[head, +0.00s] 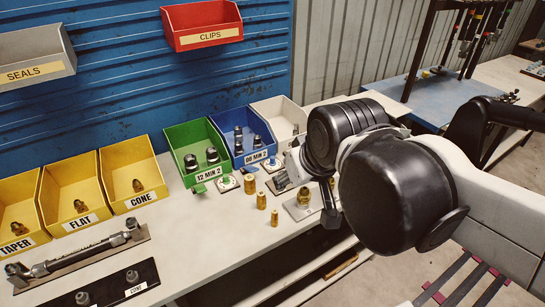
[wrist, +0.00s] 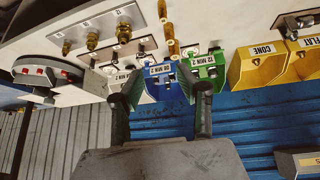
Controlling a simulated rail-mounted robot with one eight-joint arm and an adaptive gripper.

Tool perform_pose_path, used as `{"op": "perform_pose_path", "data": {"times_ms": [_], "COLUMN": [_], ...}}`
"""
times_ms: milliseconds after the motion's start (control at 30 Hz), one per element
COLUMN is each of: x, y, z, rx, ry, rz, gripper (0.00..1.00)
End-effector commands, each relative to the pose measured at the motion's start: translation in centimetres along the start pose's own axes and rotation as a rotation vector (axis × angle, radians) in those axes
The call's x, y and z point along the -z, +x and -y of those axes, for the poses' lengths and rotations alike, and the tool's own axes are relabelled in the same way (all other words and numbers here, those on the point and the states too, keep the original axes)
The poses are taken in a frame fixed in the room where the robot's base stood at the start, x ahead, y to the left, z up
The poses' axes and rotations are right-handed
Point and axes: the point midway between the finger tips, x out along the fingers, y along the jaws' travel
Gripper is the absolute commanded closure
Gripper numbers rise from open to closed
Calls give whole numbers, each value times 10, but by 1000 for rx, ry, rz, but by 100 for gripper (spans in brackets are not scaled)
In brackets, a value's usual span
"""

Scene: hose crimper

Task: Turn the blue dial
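The blue dial (head: 271,163) appears as a small blue knob on a pale square plate on the bench, in front of the blue bin (head: 252,158) in the head view. A similar green dial (head: 226,182) sits to its left, in front of the green bin (head: 187,150). In the wrist view, upside down, my gripper (wrist: 165,86) has its two dark fingers spread wide with nothing between them. The blue bin (wrist: 163,92) shows beyond the gap. I cannot clearly make out the blue dial there. In the head view my arm hides most of the gripper.
Several brass fittings (head: 261,200) stand on the bench near the dials. A white bin (head: 290,115) is right of the blue one; yellow bins (head: 128,175) are left. A red bin (head: 205,20) and a grey bin (head: 42,60) hang on the blue wall.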

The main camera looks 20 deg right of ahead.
Motion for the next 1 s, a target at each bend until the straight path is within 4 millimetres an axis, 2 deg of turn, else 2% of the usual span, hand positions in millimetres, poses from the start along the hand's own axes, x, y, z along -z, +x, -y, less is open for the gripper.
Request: {"op": "perform_pose_path", "data": {"times_ms": [33, 100, 467, 767, 1000], "x": [15, 30, 103, 155, 187], "y": [-2, -1, 23, 64, 107], "z": [-2, -5, -20, -36, -49], "rx": [-1, -1, 10, 36, 68], "ry": [-13, -37, -156, -252, -327], "rz": [17, 43, 179, 289, 375], "gripper": [66, 66, 66, 66, 66]}}
